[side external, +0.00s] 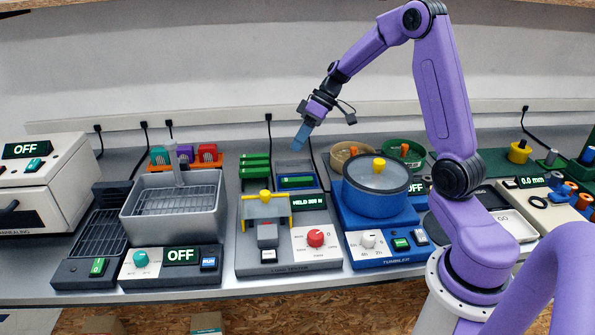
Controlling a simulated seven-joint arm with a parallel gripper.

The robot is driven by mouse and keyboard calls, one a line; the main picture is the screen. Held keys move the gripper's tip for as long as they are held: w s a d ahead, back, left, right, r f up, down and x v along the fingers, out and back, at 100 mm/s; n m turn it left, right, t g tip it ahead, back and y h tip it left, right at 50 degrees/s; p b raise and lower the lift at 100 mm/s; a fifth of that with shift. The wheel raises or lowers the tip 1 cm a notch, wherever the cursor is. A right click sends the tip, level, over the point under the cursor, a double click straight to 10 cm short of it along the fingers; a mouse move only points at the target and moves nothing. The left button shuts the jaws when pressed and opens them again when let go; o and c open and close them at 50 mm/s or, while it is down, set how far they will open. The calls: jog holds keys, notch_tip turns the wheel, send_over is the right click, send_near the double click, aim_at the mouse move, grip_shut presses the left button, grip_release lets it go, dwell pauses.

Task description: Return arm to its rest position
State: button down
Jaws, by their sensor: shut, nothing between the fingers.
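My gripper (302,136) is shut and empty. It hangs in the air over the back of the bench, with its blue-grey fingers pointing down and a little to the left. It is above and apart from a grey tray (296,168) that holds a green bar (297,182). My purple arm is raised, bent at a high elbow at the upper right of the picture. It touches nothing that I can see.
Below stand a station with a yellow clamp (265,196) and red knob, and a blue tumbler (375,188). Left are a grey basin (175,205), a dark rack (99,235) and a white oven (42,185). Power cords run up the back wall. The air around the gripper is clear.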

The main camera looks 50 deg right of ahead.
jog(key=s+a+r+n+g+h, duration=0.2)
jog(key=s+a+n+g+h, duration=0.15)
jog(key=s+a, duration=1.05)
jog(key=s+a+n+t+h, duration=0.1)
jog(key=s+n+h, duration=0.2)
jog(key=s, duration=1.4)
jog(key=shift+s+a+f+n, duration=0.2)
jog(key=shift+f+n, duration=0.1)
jog(key=shift+n, duration=0.35)
